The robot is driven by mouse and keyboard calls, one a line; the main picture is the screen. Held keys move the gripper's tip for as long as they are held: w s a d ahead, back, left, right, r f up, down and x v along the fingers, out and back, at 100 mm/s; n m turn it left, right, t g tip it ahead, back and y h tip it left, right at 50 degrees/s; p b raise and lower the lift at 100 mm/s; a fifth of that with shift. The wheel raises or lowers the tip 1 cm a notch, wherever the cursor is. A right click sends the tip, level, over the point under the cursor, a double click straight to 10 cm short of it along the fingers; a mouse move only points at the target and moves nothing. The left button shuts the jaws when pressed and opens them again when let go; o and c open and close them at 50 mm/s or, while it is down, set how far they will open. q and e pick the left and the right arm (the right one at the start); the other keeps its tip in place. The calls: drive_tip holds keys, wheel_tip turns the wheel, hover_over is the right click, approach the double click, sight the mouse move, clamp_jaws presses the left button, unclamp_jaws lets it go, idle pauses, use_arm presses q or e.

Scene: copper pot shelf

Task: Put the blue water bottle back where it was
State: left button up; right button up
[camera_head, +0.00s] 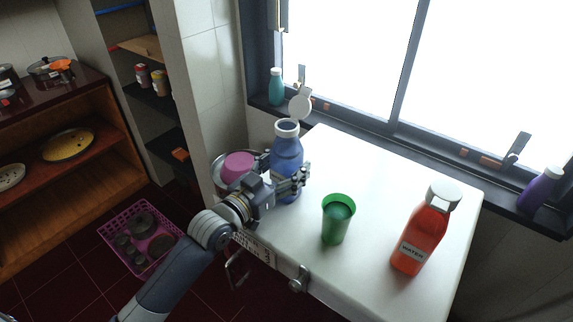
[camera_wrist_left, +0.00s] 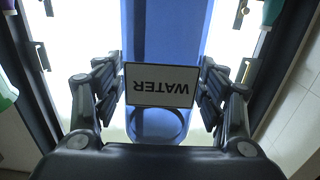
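I cannot tell whether the bottle's base touches the countertop. My right gripper is not in view.
A green cup (camera_head: 335,222) with some contents and a red water bottle (camera_head: 420,238) stand on the white countertop (camera_head: 375,170). A teal bottle (camera_head: 276,88) and a purple bottle (camera_head: 540,190) stand on the window sill. A pink object (camera_head: 238,166) is left of the blue bottle.

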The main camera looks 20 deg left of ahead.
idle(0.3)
use_arm(q)
drive_tip(key=shift+r, duration=0.25)
drive_tip(key=b+v, duration=0.2)
drive_tip(key=v, duration=0.8)
drive_tip(key=shift+s+a+f, duration=0.15)
drive_tip(key=shift+s, duration=0.2)
drive_tip(key=shift+s+a, duration=0.2)
drive_tip(key=shift+s, duration=0.4)
